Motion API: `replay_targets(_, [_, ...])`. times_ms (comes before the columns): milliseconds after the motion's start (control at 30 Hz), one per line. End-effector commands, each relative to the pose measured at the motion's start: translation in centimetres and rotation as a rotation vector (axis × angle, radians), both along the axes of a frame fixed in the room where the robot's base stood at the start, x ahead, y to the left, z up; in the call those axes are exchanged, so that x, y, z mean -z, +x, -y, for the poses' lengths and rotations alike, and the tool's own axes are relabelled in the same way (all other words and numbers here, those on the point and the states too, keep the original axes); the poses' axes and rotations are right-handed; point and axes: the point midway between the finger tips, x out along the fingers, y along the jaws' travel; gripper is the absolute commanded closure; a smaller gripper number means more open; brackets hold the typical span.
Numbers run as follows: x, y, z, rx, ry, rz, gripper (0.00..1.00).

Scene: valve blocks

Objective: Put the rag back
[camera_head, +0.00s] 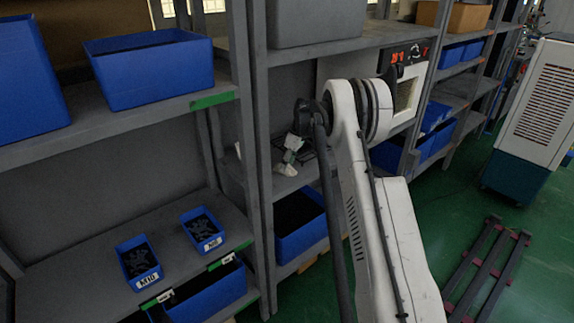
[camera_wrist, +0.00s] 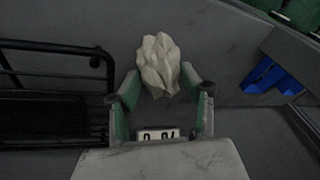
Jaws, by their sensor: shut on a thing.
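The rag (camera_wrist: 158,62) is a crumpled cream cloth between the green-sided fingers of my gripper (camera_wrist: 160,88) in the wrist view. My gripper is shut on it. In the head view, my gripper (camera_head: 291,156) is at the middle grey shelf, left of my white arm, with the pale rag (camera_head: 285,169) at its tip. I cannot tell whether the rag touches the shelf surface.
A black wire rack (camera_wrist: 55,80) stands left of my gripper in the wrist view. A blue bin (camera_wrist: 268,78) lies to the right. In the head view, a large blue bin (camera_head: 299,236) sits below, and shelf uprights (camera_head: 252,130) stand close left.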

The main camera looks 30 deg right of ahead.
Motion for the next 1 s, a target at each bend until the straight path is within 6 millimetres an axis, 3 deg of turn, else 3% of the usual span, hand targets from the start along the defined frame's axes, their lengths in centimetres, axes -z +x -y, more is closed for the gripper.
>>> replay_targets(233, [0.2, 0.0, 0.0, 0.000, 0.000, 0.000, 0.84])
replay_targets(267, [0.2, 0.0, 0.0, 0.000, 0.000, 0.000, 0.58])
replay_targets(333, [0.1, 0.0, 0.0, 0.000, 0.000, 0.000, 0.50])
replay_targets(667, [-0.2, 0.0, 0.0, 0.000, 0.000, 0.000, 0.50])
replay_targets(867, [-2.8, -0.3, 0.8, 0.001, 0.000, 0.000, 0.50])
replay_targets(1000, [-5.6, -0.6, 1.5, 0.000, 0.000, 0.000, 0.50])
